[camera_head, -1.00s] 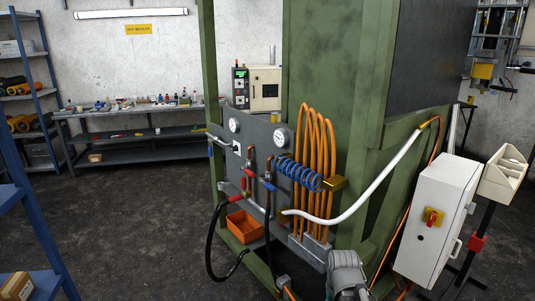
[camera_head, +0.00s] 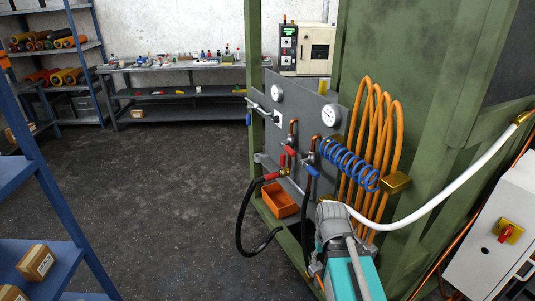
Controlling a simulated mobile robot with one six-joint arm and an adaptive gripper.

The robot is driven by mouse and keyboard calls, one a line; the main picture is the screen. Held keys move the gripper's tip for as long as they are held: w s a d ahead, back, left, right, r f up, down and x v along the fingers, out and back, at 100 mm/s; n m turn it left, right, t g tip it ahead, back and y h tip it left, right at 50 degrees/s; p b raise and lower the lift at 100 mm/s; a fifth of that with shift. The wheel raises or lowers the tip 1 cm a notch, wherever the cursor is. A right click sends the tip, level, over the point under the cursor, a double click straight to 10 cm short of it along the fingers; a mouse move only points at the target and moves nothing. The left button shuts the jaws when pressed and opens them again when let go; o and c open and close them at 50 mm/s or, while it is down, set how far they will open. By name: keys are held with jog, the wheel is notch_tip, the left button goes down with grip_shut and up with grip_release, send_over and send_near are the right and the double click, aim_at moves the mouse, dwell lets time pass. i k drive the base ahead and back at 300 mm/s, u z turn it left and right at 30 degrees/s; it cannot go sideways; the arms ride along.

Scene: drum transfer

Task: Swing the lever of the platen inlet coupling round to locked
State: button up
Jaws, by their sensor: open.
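The grey panel (camera_head: 303,98) on the green press frame carries several pipe fittings. A red-handled fitting (camera_head: 290,152) is left of centre on it, and a black hose (camera_head: 240,222) with a red end (camera_head: 271,176) meets the panel just below. A blue-handled fitting (camera_head: 311,171) is to the right. I cannot tell which of these is the platen inlet coupling, nor whether its lever is locked; the parts are too small. My gripper is not in view.
A grey and teal machine (camera_head: 345,276) stands close in front of the panel's right part. An orange bin (camera_head: 281,202) sits below the fittings. A white hose (camera_head: 450,185) crosses at right. Blue shelving (camera_head: 60,238) is at left; the floor between (camera_head: 165,190) is clear.

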aim_at(282, 162)
jog(key=u, duration=0.25)
jog(key=i, duration=1.1)
jog(key=u, duration=0.35)
